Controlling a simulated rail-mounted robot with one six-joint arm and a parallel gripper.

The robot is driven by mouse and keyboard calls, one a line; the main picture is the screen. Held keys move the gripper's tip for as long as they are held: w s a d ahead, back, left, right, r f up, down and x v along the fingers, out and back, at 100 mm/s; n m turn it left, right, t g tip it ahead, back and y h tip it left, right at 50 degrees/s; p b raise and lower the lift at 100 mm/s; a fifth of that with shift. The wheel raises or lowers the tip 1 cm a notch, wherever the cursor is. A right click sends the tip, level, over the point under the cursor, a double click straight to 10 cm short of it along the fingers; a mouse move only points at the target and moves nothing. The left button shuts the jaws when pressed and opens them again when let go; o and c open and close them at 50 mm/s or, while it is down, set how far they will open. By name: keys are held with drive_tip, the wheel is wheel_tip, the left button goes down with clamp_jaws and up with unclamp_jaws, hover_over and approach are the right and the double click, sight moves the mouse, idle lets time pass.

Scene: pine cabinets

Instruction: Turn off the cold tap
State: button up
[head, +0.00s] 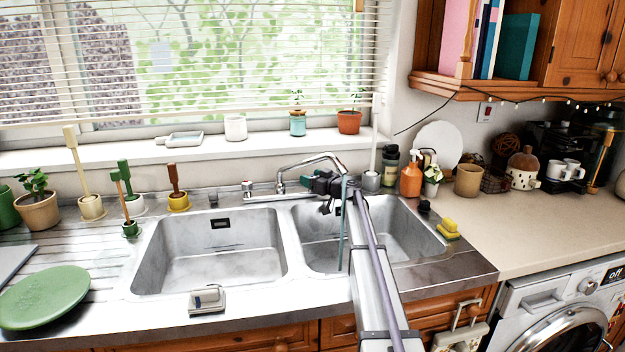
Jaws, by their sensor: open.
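The chrome tap (310,163) stands at the back of the double sink, with its spout arching to the right. A blue-green stream (343,225) that looks like running water drops below the spout end into the right basin (400,235). A small chrome tap handle (247,188) shows left of the spout base. Any handle to the right is hidden behind my gripper; I cannot tell which is cold. My gripper (312,184) is open, just below the spout and right of its base. I cannot tell whether it touches anything.
The left basin (220,255) is empty. Brushes in pots (92,205) stand on the left, near a green plate (45,297). An orange bottle (411,180) and a yellow sponge (449,227) are on the right. My arm crosses the right basin. The right counter front (520,230) is clear.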

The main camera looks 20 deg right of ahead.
drive_tip(key=shift+c, duration=0.3)
drive_tip(key=c, duration=0.9)
drive_tip(key=shift+s+m+h, duration=0.1)
drive_tip(key=shift+m+h, duration=0.2)
drive_tip(key=shift+h, duration=0.1)
drive_tip(key=m+h, duration=0.2)
drive_tip(key=h, duration=0.1)
drive_tip(key=m+t+h, duration=0.1)
drive_tip(key=m+h, duration=0.1)
drive_tip(key=h, duration=0.1)
drive_tip(key=shift+a+h, duration=0.1)
drive_tip(key=shift+h, duration=0.2)
drive_tip(key=m+h, duration=0.2)
drive_tip(key=h, duration=0.1)
drive_tip(key=m+g+h, duration=0.1)
drive_tip(key=m+h, duration=0.2)
drive_tip(key=h, duration=0.1)
drive_tip(key=shift+m+g+h, duration=0.3)
drive_tip(key=shift+g+h, duration=0.1)
drive_tip(key=shift+h, duration=0.1)
drive_tip(key=o, duration=1)
drive_tip(key=shift+c, duration=0.2)
